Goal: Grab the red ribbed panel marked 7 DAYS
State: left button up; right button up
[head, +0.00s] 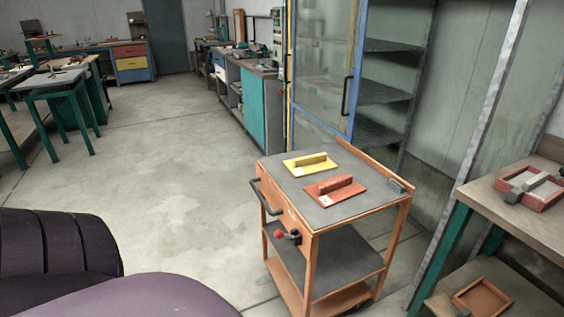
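A red panel (352,193) with a raised bar lies flat on the grey top of the orange cart (306,222), in the middle right of the head view. A small white label shows at its near left corner, but its text is too small to read. A yellow panel (298,170) with a similar bar lies just behind it and to its left, apart from it. Neither of my grippers shows in the head view.
The cart has a dark handle (262,198) and a red knob (280,234) on its left side. A workbench (480,194) with a red tray (547,198) stands at right. A tall glazed cabinet (321,70) stands behind the cart. Open floor (180,180) lies left.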

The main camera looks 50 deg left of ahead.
aim_at(330, 192)
jog(key=i+j+u, duration=0.1)
jog(key=j+u, duration=0.25)
jog(key=i+j+u, duration=0.1)
jog(key=j+u, duration=0.25)
jog(key=i+j+u, duration=0.2)
jog(key=j+u, duration=0.15)
